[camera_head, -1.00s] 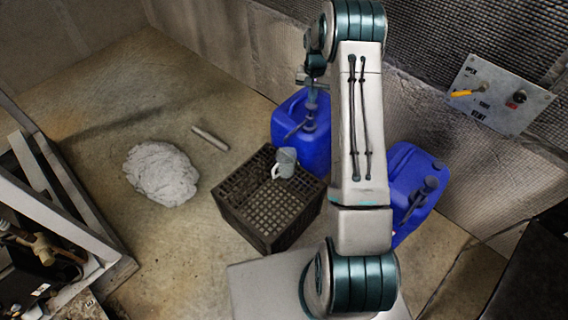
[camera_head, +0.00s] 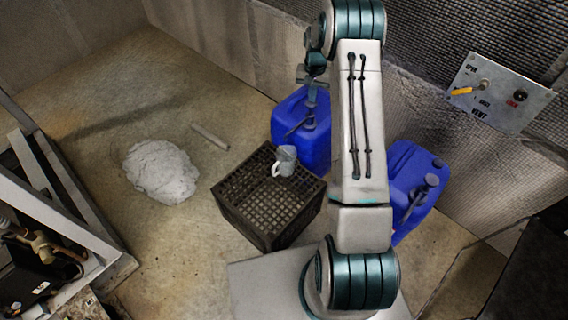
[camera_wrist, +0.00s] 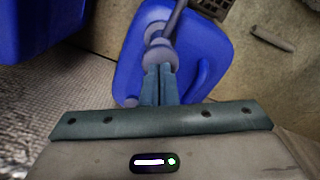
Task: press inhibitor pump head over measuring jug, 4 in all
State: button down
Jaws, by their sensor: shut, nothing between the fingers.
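A blue jug-shaped canister (camera_head: 316,150) stands behind the crate, with a grey pump head (camera_head: 309,123) and spout on top. The pump head also shows in the wrist view (camera_wrist: 160,54), with its spout running up and to the right. My gripper (camera_head: 312,102) is shut and empty, pointing down just above the pump head. In the wrist view its closed fingertips (camera_wrist: 160,70) overlap the pump head's lower edge; I cannot tell whether they touch it. The grey measuring jug (camera_head: 285,160) stands upright on the crate near the spout. Its contents are too small to make out.
A black slatted crate (camera_head: 250,222) carries the jug. A second blue canister (camera_head: 412,190) with a pump stands right of my arm. A crumpled white cloth (camera_head: 161,172) and a short rod (camera_head: 210,137) lie on the floor. A vent panel (camera_head: 500,93) is on the wall.

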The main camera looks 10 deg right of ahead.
aim_at(311, 104)
jog(key=shift+f+b, duration=1.2)
jog(key=shift+f, duration=1.1)
jog(key=shift+r, duration=0.2)
jog(key=shift+r+p, duration=1.6)
jog(key=shift+r, duration=0.9)
jog(key=shift+f, duration=0.1)
jog(key=shift+f+b, duration=1.4)
jog(key=shift+f, duration=1.15)
jog(key=shift+r+p, duration=1.5)
jog(key=shift+r, duration=1.15)
jog(key=shift+r, duration=0.1)
